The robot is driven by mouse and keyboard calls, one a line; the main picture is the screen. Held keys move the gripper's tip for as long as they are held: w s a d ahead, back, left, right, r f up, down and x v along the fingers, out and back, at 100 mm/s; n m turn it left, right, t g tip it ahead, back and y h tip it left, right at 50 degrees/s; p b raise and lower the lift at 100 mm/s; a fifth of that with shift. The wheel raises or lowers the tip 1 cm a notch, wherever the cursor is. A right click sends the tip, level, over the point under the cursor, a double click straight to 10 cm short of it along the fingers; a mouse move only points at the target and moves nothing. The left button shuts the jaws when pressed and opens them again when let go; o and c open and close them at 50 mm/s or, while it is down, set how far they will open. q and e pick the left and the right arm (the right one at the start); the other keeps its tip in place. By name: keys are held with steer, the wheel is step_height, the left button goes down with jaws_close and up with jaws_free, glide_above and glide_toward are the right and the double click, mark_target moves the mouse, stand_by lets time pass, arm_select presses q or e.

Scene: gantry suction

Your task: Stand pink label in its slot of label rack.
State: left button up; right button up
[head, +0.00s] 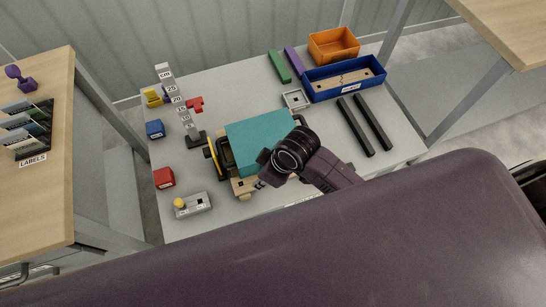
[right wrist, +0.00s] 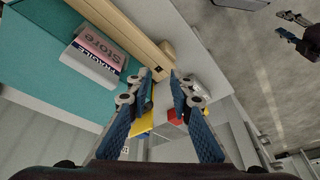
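A pink label (right wrist: 101,44) reading "Store" shows in the right wrist view against a teal box (right wrist: 50,45), beside a white strip reading "FRAGILE" (right wrist: 90,65). The pink label is not visible in the head view. My right gripper (right wrist: 163,77) is open and empty, with its fingers apart to the right of and below the label. In the head view my right arm reaches over the teal box (head: 258,138), and its fingers are mostly hidden. The label rack (head: 30,150), dark with several slots and cards, stands on the wooden table at left.
The grey table (head: 235,90) holds a height scale (head: 176,100), red block (head: 164,177), blue block (head: 155,129), button box (head: 195,205), orange bin (head: 333,45), blue tray (head: 373,68) and two black bars (head: 355,127). A purple stamp (head: 20,78) stands by the rack. A floor gap separates the tables.

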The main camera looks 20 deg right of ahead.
steer(key=w+d+r+n+h, duration=0.1)
steer(key=w+d+r+n, duration=0.1)
steer(key=n, duration=0.1)
steer(key=w+d+r+n+g+h, duration=0.1)
steer(key=w+d+r+n, duration=0.1)
steer(key=n, duration=0.1)
steer(key=w+d+r+n+g, duration=0.1)
steer(key=w+d+r+n, duration=0.1)
steer(key=w, duration=0.1)
steer(key=shift+n+h, duration=0.4)
steer(key=shift+d+f+g, duration=0.15)
steer(key=shift+d+g, duration=0.1)
steer(key=shift+g, duration=0.05)
steer(key=shift+f, duration=0.35)
step_height(320, 180, down, 7)
steer(key=shift+d+r+p, duration=0.1)
steer(key=shift+r+p, duration=0.1)
steer(key=shift+p, duration=0.25)
arm_select(q)
steer(key=shift+w+d+r, duration=0.35)
steer(key=shift+d+r, duration=0.1)
steer(key=shift+d, duration=0.2)
arm_select(e)
jaws_close()
